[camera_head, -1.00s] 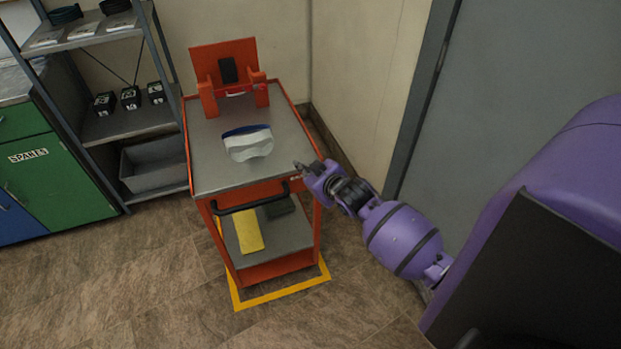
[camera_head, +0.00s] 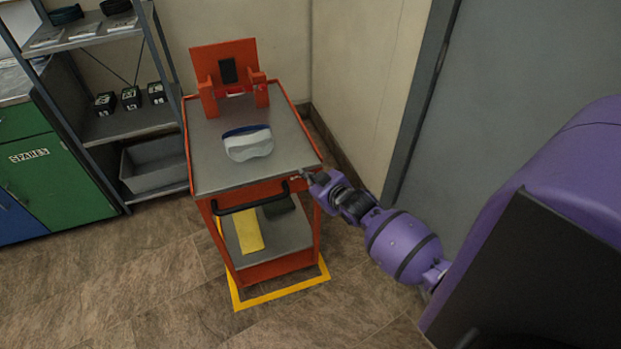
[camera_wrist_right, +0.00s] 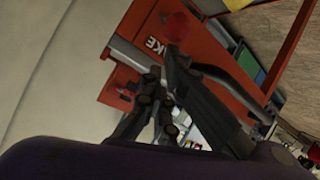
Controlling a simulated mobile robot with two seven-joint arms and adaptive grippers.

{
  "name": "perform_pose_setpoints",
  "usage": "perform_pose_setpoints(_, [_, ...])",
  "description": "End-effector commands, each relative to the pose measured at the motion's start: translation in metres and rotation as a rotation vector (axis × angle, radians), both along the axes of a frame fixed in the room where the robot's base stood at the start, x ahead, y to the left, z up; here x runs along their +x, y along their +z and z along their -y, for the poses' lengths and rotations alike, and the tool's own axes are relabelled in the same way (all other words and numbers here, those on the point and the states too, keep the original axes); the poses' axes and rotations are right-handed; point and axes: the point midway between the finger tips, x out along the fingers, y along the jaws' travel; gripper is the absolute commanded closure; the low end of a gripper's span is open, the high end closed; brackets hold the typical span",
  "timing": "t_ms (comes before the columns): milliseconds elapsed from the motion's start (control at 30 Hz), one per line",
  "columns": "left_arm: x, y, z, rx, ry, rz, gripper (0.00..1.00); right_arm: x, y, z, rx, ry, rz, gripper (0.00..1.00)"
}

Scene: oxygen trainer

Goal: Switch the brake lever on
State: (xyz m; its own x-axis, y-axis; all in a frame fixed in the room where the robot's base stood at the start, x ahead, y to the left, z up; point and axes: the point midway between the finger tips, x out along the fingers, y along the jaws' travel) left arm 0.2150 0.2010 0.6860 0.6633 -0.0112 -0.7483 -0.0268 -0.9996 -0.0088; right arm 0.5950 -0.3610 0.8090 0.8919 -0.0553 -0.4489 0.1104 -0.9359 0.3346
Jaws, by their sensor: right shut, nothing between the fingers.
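The orange cart (camera_head: 255,186) stands in the middle of the head view. In the right wrist view its orange side (camera_wrist_right: 215,50) carries white letters, of which "KE" (camera_wrist_right: 153,46) shows. A round red knob (camera_wrist_right: 178,27) is beside these letters; it may belong to the brake lever, whose shaft and position I cannot make out. My right gripper (camera_head: 306,174) is at the cart's front right corner, shut and empty. In the right wrist view its dark fingers (camera_wrist_right: 166,66) are close below the knob; I cannot tell whether they touch it. My left gripper is not in view.
A white and blue object (camera_head: 248,143) lies on the cart top, before an orange stand (camera_head: 225,62). A black push handle (camera_head: 250,204) crosses the cart's front. A grey door (camera_head: 510,100) is on the right, shelves (camera_head: 135,122) on the left. Floor in front is clear.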

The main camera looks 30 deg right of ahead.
Motion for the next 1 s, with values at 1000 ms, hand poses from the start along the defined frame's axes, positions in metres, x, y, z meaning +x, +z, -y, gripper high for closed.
perform_pose_setpoints(1000, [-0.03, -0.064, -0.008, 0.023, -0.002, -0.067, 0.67, -0.028, -0.04, -0.006, -0.069, -0.004, 0.291, 1.0])
